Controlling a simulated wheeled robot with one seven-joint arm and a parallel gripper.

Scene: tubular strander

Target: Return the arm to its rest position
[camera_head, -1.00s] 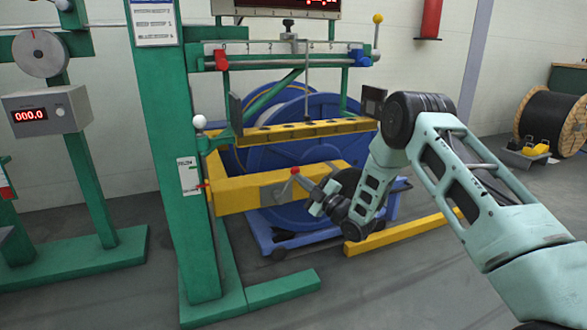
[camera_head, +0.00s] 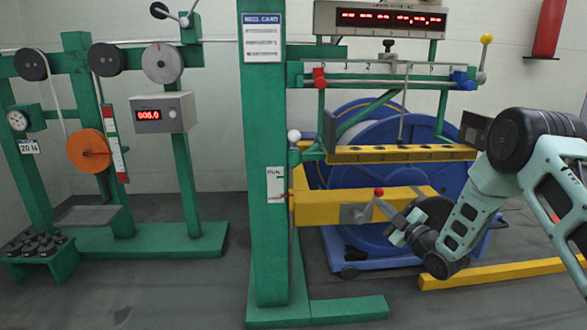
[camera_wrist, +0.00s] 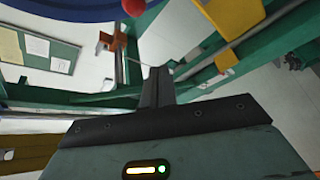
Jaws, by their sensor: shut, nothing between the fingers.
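My arm reaches in from the right in the head view, bent at the elbow. My gripper (camera_head: 393,228) is shut and empty, beside the grey crank with a red knob (camera_head: 378,192) on the yellow beam (camera_head: 328,207). From the head view I cannot tell whether it touches the crank. In the wrist view my shut fingers (camera_wrist: 157,75) point up the picture, with nothing between them. A red ball (camera_wrist: 134,7) shows beyond the fingertips at the top of that view.
A green post (camera_head: 266,180) stands left of my gripper. Blue reels (camera_head: 375,190) are behind the yellow beam. A perforated yellow bar (camera_head: 400,154) runs above it. A stand with an orange spool (camera_head: 88,150) is at the left. Open floor (camera_head: 180,290) lies in front.

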